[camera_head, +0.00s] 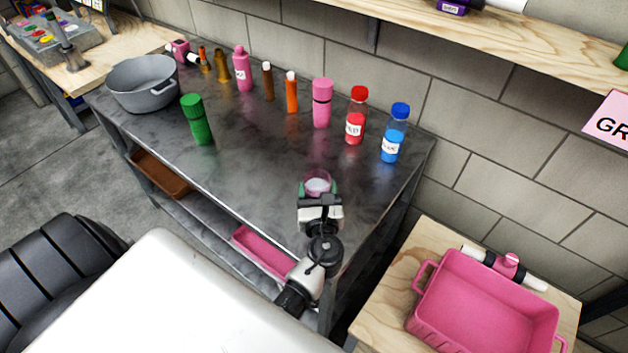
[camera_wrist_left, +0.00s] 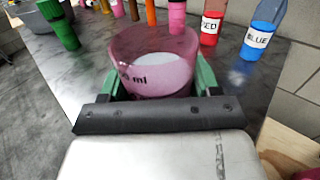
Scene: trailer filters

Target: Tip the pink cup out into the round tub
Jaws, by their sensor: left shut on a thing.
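The pink cup (camera_head: 317,179) is see-through, with pale contents inside and "ml" printed on its side. My left gripper (camera_head: 318,190) is shut on it, with green fingers on either side. In the left wrist view the cup (camera_wrist_left: 152,60) looks close to upright between the fingers (camera_wrist_left: 157,84). It is over the right front part of the dark metal table; I cannot tell whether it touches the top. The round tub (camera_head: 144,92) is grey with handles and stands on the table's far left end, well away from the cup. My right gripper is not in view.
A green bottle (camera_head: 197,122) stands between the tub and the cup, nearer the front edge. Several bottles line the back, including a red one (camera_head: 356,120) and a blue one (camera_head: 394,138). The table's middle (camera_head: 250,145) is clear. A pink tray (camera_head: 490,300) sits lower right.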

